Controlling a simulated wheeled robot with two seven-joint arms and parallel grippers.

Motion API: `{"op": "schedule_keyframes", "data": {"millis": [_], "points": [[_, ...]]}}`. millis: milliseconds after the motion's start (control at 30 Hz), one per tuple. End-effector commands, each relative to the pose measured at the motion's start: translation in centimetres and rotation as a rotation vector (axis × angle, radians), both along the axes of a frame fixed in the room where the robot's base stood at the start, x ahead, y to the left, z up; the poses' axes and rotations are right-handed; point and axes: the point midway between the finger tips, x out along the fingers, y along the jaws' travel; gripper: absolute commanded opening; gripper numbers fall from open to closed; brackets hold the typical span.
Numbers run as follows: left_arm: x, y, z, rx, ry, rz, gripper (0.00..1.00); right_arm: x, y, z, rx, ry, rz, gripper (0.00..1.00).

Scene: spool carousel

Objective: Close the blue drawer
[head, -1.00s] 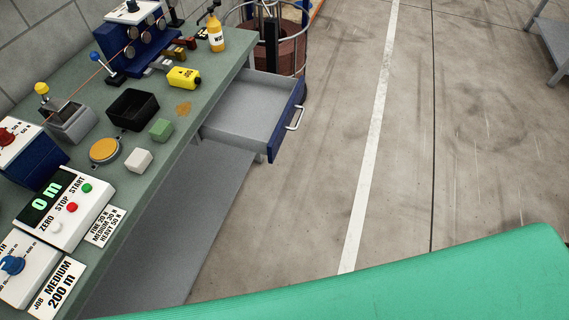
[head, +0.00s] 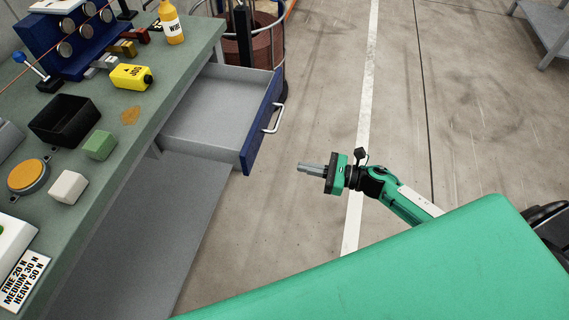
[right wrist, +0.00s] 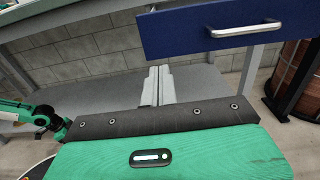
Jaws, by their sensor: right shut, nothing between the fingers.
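The blue drawer (head: 262,124) stands pulled out from the right side of the bench, its grey tray empty. Its silver handle (head: 277,118) is on the blue front. My right gripper (head: 302,167) is shut and empty, to the right of the drawer front and apart from it, pointing left. In the right wrist view the shut fingers (right wrist: 157,72) point toward the bench's underside, and the blue drawer front (right wrist: 215,28) with its handle (right wrist: 246,29) is above and to the right of them.
A grey lower shelf (head: 170,230) lies under the drawer. A wire-caged drum (head: 262,45) stands behind the drawer.

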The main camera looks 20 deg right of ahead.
Motion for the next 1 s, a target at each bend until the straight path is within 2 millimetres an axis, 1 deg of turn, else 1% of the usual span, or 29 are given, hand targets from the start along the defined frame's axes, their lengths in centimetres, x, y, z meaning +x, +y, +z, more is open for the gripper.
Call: {"op": "schedule_keyframes", "data": {"millis": [100, 367, 500, 600, 700, 800, 1000], "points": [[-1.0, 0.4, -0.6, 0.004, 0.005, -0.003, 0.82, 1.1, 1.6, 0.4, 0.003, -0.001, -0.001, 0.0], [-4.0, 1.5, -2.6, 0.012, 0.01, -0.008, 0.82, 4.0, 5.8, 0.4, 0.005, 0.002, -0.003, 0.0], [-5.2, 1.8, -3.0, 0.013, 0.014, -0.01, 0.82, 5.5, 8.1, 0.4, 0.004, 0.002, -0.002, 0.0], [-5.6, 1.8, -2.9, 0.012, 0.016, -0.01, 0.82, 6.4, 9.4, 0.3, 0.004, 0.004, -0.003, 0.0], [-6.0, 1.8, -2.9, 0.013, 0.02, -0.011, 0.82, 7.0, 10.3, 0.2, 0.005, 0.005, -0.004, 0.0], [-6.2, 1.9, -3.0, 0.013, 0.02, -0.011, 0.82, 7.3, 10.7, 0.1, 0.003, 0.006, -0.005, 0.0], [-6.4, 1.9, -3.0, 0.013, 0.021, -0.011, 0.82, 7.4, 10.9, 0.0, 0.003, 0.006, -0.004, 0.0]]}}
